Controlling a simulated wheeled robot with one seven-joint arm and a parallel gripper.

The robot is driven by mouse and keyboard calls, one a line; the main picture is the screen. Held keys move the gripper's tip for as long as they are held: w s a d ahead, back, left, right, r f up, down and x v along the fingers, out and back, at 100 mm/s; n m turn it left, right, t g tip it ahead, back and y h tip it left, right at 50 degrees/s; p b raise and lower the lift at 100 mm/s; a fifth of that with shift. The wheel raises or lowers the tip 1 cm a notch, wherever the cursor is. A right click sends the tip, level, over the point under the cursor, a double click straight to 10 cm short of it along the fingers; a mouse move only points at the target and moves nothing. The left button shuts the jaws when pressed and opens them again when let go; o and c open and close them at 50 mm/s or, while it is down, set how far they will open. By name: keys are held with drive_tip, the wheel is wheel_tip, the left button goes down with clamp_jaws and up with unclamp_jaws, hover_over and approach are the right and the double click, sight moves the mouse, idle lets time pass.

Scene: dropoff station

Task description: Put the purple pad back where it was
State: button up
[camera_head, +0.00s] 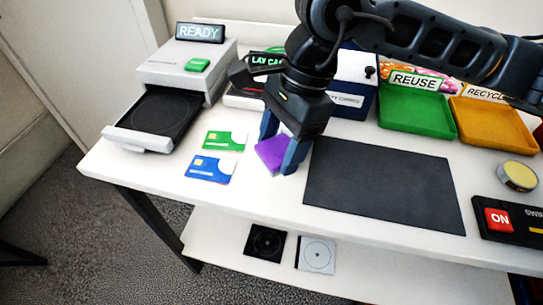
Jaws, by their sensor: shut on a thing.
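The purple pad (272,153) is between the fingers of my gripper (281,155), which is shut on it. The pad is tilted and sits low over the white table, left of the dark grey mat (384,184). Whether it touches the table I cannot tell. My gripper covers part of the pad and what is right behind it.
A green card (225,141) and a blue card (210,169) lie left of the pad. A machine with an open tray (190,75) stands at the left. Green (417,112) and orange (490,124) trays stand at right. A tin (517,176) and a black box with a red ON button (498,218) are far right.

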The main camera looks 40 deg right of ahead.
sight(271, 164)
drive_tip(key=shift+w+a+f, duration=0.45)
drive_tip(key=shift+a, duration=0.05)
drive_tip(key=shift+f+p, duration=0.3)
drive_tip(key=shift+f, duration=1.7)
drive_tip(key=shift+f, duration=0.15)
drive_tip(key=o, duration=0.9)
drive_tip(key=shift+o, duration=0.2)
drive_tip(key=v, duration=1.2)
drive_tip(key=shift+b, duration=0.3)
drive_tip(key=shift+r, duration=0.2)
